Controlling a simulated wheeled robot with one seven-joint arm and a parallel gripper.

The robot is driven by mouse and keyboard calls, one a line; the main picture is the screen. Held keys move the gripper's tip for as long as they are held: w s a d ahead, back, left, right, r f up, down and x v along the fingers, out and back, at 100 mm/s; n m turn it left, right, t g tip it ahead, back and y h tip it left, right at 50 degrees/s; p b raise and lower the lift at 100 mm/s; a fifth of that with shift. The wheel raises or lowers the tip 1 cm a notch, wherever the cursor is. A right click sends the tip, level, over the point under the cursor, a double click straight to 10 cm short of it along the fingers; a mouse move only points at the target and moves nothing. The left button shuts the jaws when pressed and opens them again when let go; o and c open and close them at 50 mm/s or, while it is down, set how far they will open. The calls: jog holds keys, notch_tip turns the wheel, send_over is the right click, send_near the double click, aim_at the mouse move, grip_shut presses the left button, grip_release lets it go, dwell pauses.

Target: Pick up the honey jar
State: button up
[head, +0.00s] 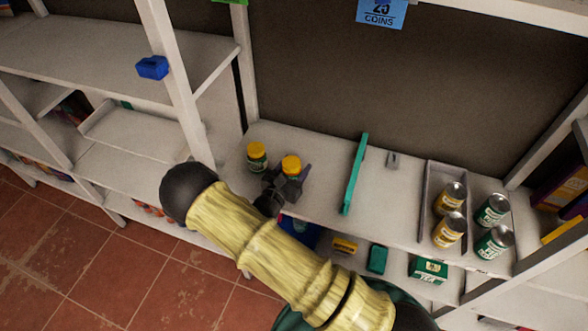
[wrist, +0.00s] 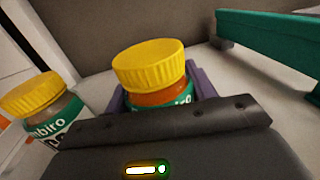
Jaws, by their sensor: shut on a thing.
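A jar with a yellow lid, amber contents and a green label (wrist: 155,75) stands between the fingers of my gripper (head: 285,185). Its yellow lid (head: 291,165) shows above the fingers in the head view. I take it to be the honey jar; its label is mostly hidden by my gripper. My gripper is shut on this jar, at or just above the white shelf; I cannot tell if it touches the shelf. A second yellow-lidded jar (head: 257,157) stands on the shelf to the left, apart from the gripper. It also shows in the wrist view (wrist: 40,108).
A green divider (head: 355,175) stands on the shelf to the right. Beyond it a grey tray (head: 428,197) holds cans, with green cans (head: 492,209) beside it. A white post (head: 180,85) rises at the left. The shelf between jar and divider is clear.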

notch_tip(320, 180, up, 10)
jog(key=shift+f+b, duration=0.1)
jog(key=shift+b, duration=0.7)
